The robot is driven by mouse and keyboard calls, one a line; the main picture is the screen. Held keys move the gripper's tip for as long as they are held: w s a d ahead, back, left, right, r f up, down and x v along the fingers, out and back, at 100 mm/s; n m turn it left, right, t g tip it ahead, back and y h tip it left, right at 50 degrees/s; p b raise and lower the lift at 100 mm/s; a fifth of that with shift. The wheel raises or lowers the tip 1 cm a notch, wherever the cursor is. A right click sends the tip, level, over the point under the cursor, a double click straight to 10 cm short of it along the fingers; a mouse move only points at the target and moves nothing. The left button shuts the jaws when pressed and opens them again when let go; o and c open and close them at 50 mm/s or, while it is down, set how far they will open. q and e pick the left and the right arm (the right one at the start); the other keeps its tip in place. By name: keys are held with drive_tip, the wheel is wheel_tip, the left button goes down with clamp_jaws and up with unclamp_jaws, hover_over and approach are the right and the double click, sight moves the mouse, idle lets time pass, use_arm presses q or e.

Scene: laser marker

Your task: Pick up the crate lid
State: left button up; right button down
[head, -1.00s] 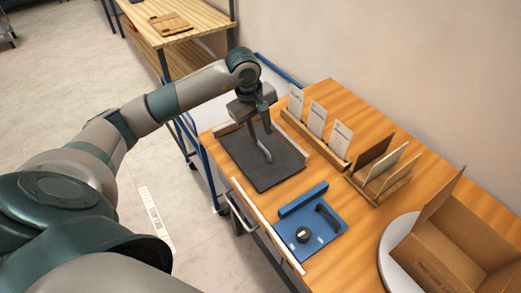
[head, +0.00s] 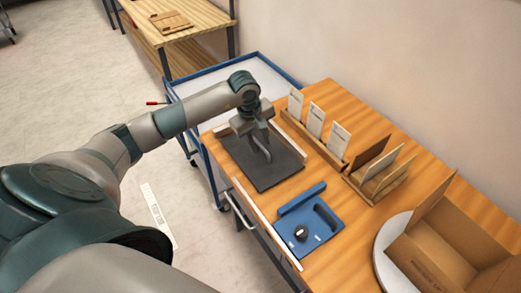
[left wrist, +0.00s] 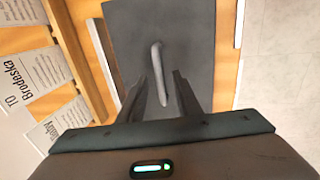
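A flat wooden board with slats (head: 171,22), which looks like the crate lid, lies on the wooden bench at the back left, well away from my grippers. My left gripper (head: 262,152) points down over a dark grey slab (head: 273,179) on the orange wooden table. In the left wrist view its two fingers (left wrist: 160,95) stand apart over the dark slab (left wrist: 188,35). A slim light grey bar (left wrist: 157,68) shows between them; I cannot tell whether it is a handle or a loose piece. My right gripper is not in view.
A blue-framed cart (head: 215,85) stands behind the table.

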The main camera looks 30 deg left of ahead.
use_arm(q)
drive_tip(key=shift+w+f, duration=0.1)
drive_tip(key=shift+f, duration=0.2)
drive_tip(key=shift+c, duration=0.7)
clamp_jaws()
drive_tip(key=shift+r, duration=0.1)
